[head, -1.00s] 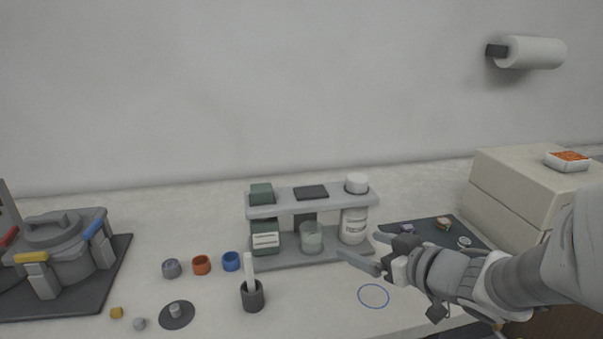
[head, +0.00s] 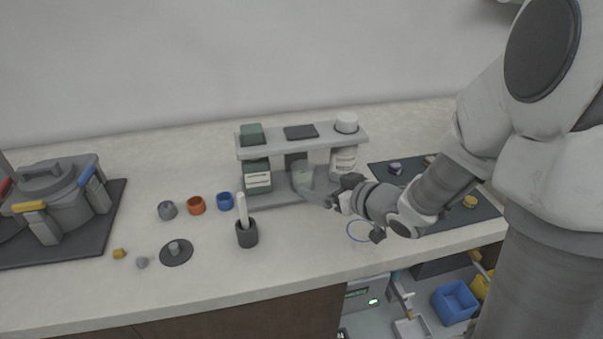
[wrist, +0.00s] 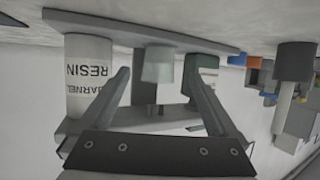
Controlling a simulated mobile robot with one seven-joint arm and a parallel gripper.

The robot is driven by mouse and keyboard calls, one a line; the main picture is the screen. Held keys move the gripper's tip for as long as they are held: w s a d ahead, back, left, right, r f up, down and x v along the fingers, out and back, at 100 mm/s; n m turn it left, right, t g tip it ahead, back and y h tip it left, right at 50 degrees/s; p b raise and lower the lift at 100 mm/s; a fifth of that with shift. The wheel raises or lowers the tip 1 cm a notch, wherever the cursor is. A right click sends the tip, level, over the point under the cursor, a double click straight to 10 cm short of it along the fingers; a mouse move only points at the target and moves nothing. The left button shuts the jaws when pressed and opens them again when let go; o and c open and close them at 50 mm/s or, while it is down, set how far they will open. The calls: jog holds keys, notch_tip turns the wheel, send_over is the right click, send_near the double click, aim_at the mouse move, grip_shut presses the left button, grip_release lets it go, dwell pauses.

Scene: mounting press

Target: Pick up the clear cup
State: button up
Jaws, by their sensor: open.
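The clear cup (head: 302,176) stands on the lower level of a grey two-level rack (head: 290,199), between a green box (head: 257,177) and a white bottle (head: 343,160). I see no clear contact, and nothing is held.
The bottle labelled RESIN (wrist: 88,75) is close beside one finger in the wrist view. The rack's upper shelf (head: 283,146) overhangs the cup. A dark pot with a white stick (head: 246,233) stands at the front left. The counter in front of the rack is mostly clear.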

aim_at(297, 162)
jog(key=b+x, duration=0.2)
jog(key=x, duration=0.6)
jog(key=shift+w+r, duration=0.1)
jog(key=shift+w, duration=0.1)
jog(key=c, duration=1.4)
jog(key=shift+r, duration=0.1)
jog(key=shift+r+p, duration=0.35)
jog(key=shift+r, duration=0.45)
notch_tip(297, 162, up, 2)
jog(key=shift+r+p, duration=0.2)
jog(key=shift+p, duration=0.45)
jog(key=s+d, duration=0.2)
jog(key=s, duration=0.1)
jog(key=s+d, duration=0.3)
jog(key=s, duration=0.1)
jog(key=s+d+f+p, duration=0.1)
jog(key=s+d, duration=0.1)
jog(key=s, duration=0.2)
jog(key=shift+d, duration=0.2)
jog(key=b, duration=0.2)
jog(key=shift+s+d+b, duration=0.1)
jog(key=shift+b, duration=0.2)
